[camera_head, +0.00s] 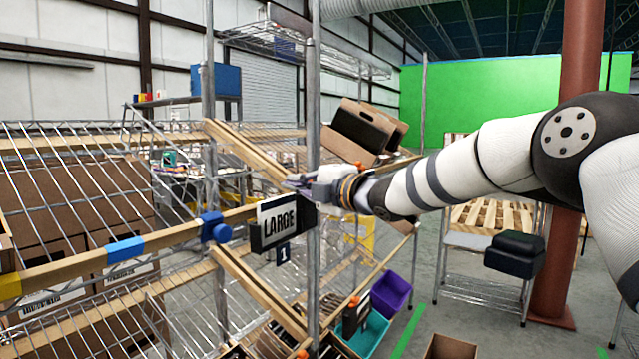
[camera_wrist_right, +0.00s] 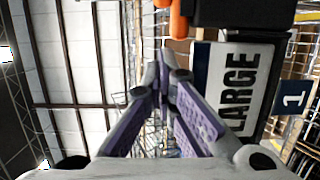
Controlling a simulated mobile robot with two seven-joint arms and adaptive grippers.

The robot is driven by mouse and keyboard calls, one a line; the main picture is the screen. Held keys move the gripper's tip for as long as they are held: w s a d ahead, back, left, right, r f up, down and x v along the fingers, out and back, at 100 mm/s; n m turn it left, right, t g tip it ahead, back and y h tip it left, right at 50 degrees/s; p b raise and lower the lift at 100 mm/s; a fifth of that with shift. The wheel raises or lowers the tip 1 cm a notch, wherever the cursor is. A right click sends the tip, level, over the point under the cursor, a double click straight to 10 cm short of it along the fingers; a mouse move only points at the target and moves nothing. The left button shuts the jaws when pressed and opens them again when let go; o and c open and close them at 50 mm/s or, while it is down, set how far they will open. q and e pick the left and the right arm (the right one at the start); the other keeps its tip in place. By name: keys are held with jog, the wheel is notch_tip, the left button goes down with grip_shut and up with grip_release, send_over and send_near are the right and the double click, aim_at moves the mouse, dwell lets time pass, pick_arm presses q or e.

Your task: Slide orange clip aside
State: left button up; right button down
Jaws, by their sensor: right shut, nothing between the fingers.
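An orange clip (camera_wrist_right: 178,22) shows at the top of the right wrist view, beside a black holder that bears the LARGE sign (camera_wrist_right: 238,88). In the head view the sign (camera_head: 280,222) hangs by the metal post at the shelf corner; my right gripper largely hides that clip there. My right gripper (camera_head: 292,183) is just above the sign. Its fingers meet at the tips (camera_wrist_right: 166,68) in the right wrist view, shut and empty. The tips appear close to the clip, but I cannot tell whether they touch it. My left gripper is not in view.
A wire shelf with wooden rails (camera_head: 120,248) and cartons (camera_head: 85,215) fills the left. A blue clamp (camera_head: 215,228) sits on the rail. Tilted cartons (camera_head: 362,130) stand behind my gripper. Purple (camera_head: 391,292) and teal (camera_head: 368,335) bins are below.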

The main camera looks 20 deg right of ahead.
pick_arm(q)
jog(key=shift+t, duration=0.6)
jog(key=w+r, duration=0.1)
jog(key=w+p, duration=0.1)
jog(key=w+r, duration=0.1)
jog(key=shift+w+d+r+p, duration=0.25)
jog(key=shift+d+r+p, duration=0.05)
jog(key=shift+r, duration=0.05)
pick_arm(e)
jog(key=d+v, duration=0.1)
jog(key=v, duration=0.7)
jog(key=shift+d+r, duration=0.15)
